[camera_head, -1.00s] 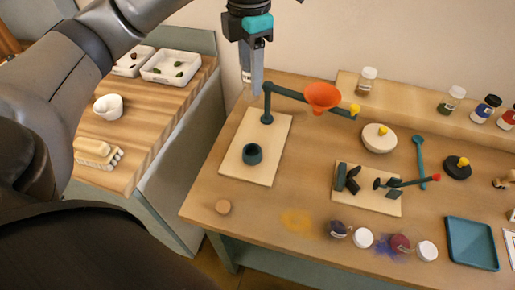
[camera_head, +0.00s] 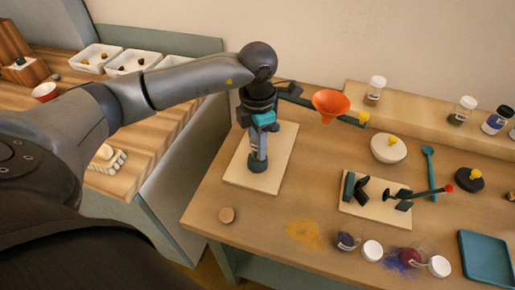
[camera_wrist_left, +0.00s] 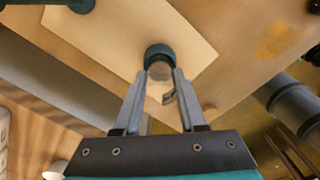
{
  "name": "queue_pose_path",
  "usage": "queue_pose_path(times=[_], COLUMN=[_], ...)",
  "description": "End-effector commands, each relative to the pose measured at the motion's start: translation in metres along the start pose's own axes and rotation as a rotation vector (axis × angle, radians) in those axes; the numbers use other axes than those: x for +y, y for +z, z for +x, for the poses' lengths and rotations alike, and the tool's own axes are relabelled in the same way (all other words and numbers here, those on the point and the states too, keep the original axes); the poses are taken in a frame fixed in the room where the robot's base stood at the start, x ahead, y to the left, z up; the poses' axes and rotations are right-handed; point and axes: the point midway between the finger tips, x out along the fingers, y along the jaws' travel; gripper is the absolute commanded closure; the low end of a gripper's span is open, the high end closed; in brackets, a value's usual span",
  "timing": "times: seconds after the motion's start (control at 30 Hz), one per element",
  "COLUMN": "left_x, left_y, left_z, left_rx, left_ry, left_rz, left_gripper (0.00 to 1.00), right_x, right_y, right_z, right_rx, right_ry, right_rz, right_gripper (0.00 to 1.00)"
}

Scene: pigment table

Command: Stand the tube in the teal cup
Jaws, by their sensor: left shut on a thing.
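The teal cup (camera_head: 257,166) stands on a pale board (camera_head: 238,173) on the table. My left gripper (camera_head: 258,153) is directly above it, pointing down. In the left wrist view the gripper (camera_wrist_left: 160,85) is shut on a clear tube (camera_wrist_left: 160,72), whose far end is at the mouth of the cup (camera_wrist_left: 157,50). The tube looks roughly in line with the cup. How far its end is inside the cup cannot be told. My right gripper is in neither view.
An orange funnel (camera_head: 331,103) on a dark arm extends just right of my left gripper.

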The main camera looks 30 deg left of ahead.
Motion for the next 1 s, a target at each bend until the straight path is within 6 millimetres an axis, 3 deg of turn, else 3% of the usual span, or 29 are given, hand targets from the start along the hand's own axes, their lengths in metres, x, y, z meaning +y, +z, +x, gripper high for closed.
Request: queue_pose_path(times=[0.1, 0.47, 0.5, 0.77, 1.0], left_x=[-0.001, 0.000, 0.000, -0.001, -0.001], left_y=[0.000, 0.000, 0.000, 0.000, 0.000], left_z=[0.017, 0.021, 0.022, 0.021, 0.021], left_rx=[0.002, 0.000, 0.000, 0.001, 0.001], left_ry=[-0.001, 0.000, 0.000, -0.001, -0.001], left_rz=[0.001, 0.001, 0.001, 0.002, 0.002], left_gripper=[1.00, 1.00, 0.59, 0.30, 0.30], right_x=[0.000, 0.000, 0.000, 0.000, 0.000], right_y=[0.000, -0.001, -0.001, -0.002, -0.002], right_z=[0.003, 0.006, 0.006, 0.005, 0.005], right_rx=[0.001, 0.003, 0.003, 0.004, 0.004], right_ry=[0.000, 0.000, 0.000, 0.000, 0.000], right_rz=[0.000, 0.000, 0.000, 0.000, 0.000], right_gripper=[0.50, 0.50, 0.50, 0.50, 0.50])
